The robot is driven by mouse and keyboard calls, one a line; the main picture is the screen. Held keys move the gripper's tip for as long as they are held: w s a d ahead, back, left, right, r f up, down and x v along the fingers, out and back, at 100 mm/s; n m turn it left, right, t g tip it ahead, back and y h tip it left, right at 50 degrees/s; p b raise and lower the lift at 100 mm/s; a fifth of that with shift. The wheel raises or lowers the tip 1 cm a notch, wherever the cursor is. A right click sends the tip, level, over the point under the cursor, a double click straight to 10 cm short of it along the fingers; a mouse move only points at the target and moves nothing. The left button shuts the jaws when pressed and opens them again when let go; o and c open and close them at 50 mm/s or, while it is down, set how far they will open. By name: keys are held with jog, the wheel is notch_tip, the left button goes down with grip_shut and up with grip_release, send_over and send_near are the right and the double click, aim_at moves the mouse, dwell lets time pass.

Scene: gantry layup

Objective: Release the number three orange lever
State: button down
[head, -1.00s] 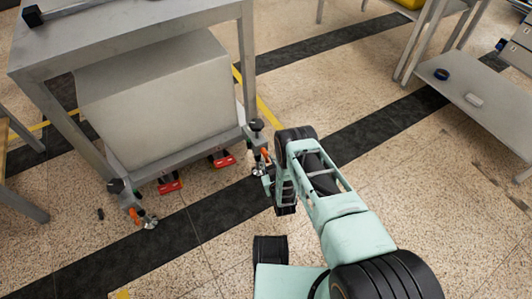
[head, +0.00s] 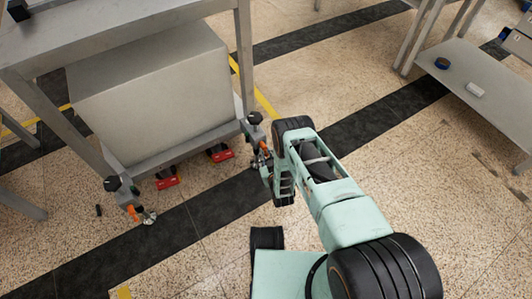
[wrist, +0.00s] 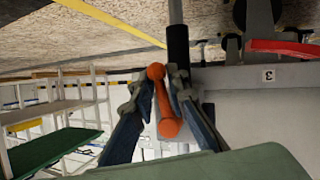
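An orange lever (wrist: 167,110) with a round knob end stands in the middle of the wrist view, between the two fingers of my gripper (wrist: 160,85). The fingers lean in and are closed on it from both sides. In the head view, the lever (head: 263,148) is a small orange patch at the near right foot of the grey metal stand (head: 190,145). My gripper (head: 268,165) is beside that foot, mostly hidden by my arm.
Another orange lever (head: 132,212) is at the stand's left foot. Two red pedals (head: 220,155) are under the stand's lower edge. A grey box (head: 150,90) fills the stand.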

jog(key=shift+w+d+n+t, duration=0.1)
jog(key=shift+d+n+t, duration=0.05)
jog(key=shift+n+t, duration=0.2)
jog(key=shift+w+d+r+n+t+h, duration=0.2)
jog(key=shift+d+n+t+h, duration=0.15)
jog(key=shift+n, duration=0.2)
jog(key=shift+w+d+r+n+t+h, duration=0.2)
jog(key=shift+n+t+h, duration=0.15)
jog(key=shift+n, duration=0.15)
jog(key=c, duration=2.2)
grip_release()
jog(key=shift+f, duration=0.1)
